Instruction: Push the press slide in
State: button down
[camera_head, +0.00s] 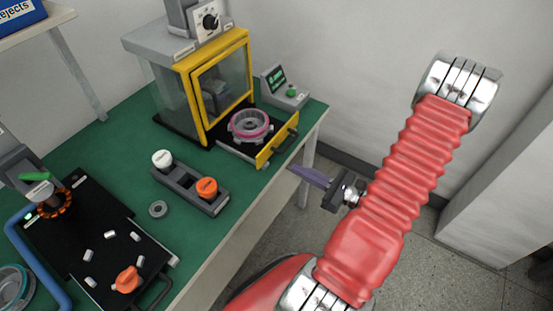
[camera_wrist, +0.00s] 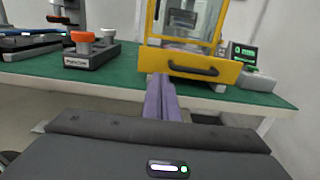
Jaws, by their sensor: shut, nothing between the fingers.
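The press (camera_head: 205,85) has a yellow frame with clear panels and stands at the back of the green bench. Its slide (camera_head: 268,146) is pulled out at the front, with a yellow front plate and a dark handle. A round hub part with a pink ring (camera_head: 249,125) sits on the slide. In the wrist view the slide's yellow front (camera_wrist: 205,68) and handle (camera_wrist: 193,70) are just ahead. My gripper (camera_head: 296,171) is shut and empty, its purple fingers (camera_wrist: 160,97) pointing at the slide's front, toward the left of the handle. I cannot tell whether they touch it.
A dark holder with white and orange knobs (camera_head: 190,188) lies in front. A black tray (camera_head: 75,235) with small parts is at left. Free floor lies right of the bench.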

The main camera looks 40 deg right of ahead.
aim_at(267, 154)
jog(key=shift+x, duration=4.4)
